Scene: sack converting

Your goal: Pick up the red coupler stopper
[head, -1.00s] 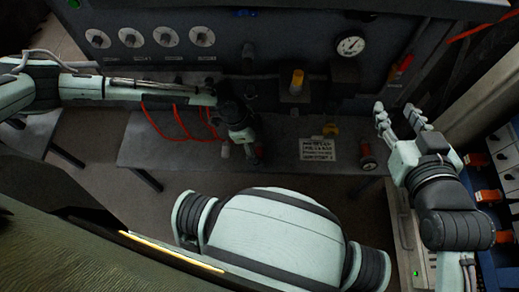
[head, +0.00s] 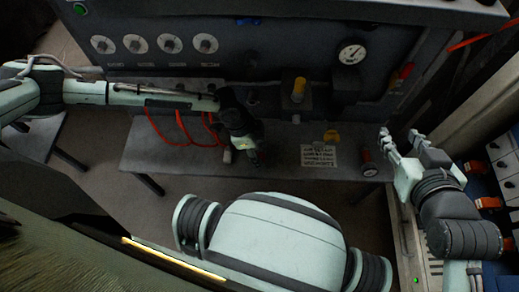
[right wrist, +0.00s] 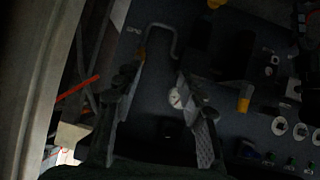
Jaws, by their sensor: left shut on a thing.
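My left gripper (head: 257,157) reaches in from the left over the low grey bench and points down at it. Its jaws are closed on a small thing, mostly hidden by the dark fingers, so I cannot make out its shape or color. A short dark cylinder with a red band (head: 369,168) stands at the bench's right end, apart from both grippers; I cannot tell whether it is the stopper. My right gripper (head: 405,137) is at the right, its fingers apart. The right wrist view shows the same open fingers (right wrist: 160,78) with nothing between them.
The grey bench (head: 170,160) runs below a dark panel with several dials and a gauge (head: 352,53). Red hoses (head: 182,130) hang behind my left arm.

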